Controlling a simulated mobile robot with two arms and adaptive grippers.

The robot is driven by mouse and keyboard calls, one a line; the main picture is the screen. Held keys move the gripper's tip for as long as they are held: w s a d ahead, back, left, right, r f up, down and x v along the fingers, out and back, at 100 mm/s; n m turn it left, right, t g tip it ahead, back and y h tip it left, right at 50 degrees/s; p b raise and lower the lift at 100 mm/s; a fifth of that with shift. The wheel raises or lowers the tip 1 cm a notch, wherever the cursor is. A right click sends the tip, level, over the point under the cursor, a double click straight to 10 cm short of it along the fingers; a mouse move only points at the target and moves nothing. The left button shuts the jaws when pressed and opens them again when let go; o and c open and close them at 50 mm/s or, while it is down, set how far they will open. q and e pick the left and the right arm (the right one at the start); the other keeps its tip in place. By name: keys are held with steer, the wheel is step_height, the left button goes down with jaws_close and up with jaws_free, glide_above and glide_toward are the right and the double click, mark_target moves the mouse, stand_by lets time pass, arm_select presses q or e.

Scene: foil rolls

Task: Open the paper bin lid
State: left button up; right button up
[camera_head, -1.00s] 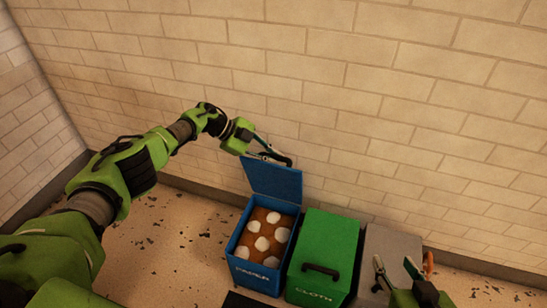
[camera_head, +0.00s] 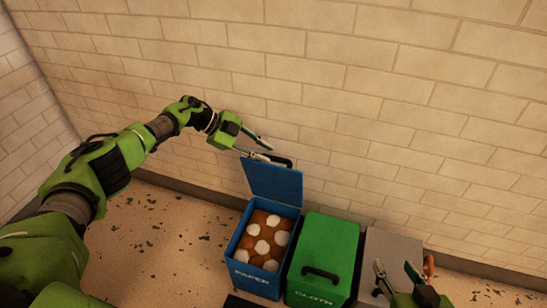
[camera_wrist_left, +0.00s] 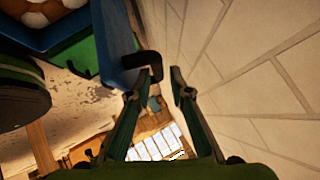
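The blue paper bin (camera_head: 240,262) stands at the left of a row of bins, its lid (camera_head: 273,180) raised upright toward the wall. White balls on a brown fill (camera_head: 265,238) show inside. The lid's black handle (camera_head: 283,162) is at its top edge; it also shows in the left wrist view (camera_wrist_left: 150,66). My left gripper (camera_head: 268,151) is open beside the handle, and in the left wrist view its fingers (camera_wrist_left: 155,90) are apart with nothing between them. My right gripper (camera_head: 397,268) is open and empty at the lower right, over the grey bin.
The green cloth bin (camera_head: 323,253), lid shut, stands right of the paper bin. A grey bin (camera_head: 394,246) stands beyond it, with an orange thing (camera_head: 428,264) at its right. The brick wall (camera_head: 380,100) is close behind. Speckled floor (camera_head: 165,232) is clear at left.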

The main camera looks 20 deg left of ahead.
arm_select(q)
steer(key=v, duration=0.7)
steer(key=shift+s+a+r, duration=0.15)
steer(key=shift+a+r, duration=0.05)
steer(key=shift+a, duration=0.1)
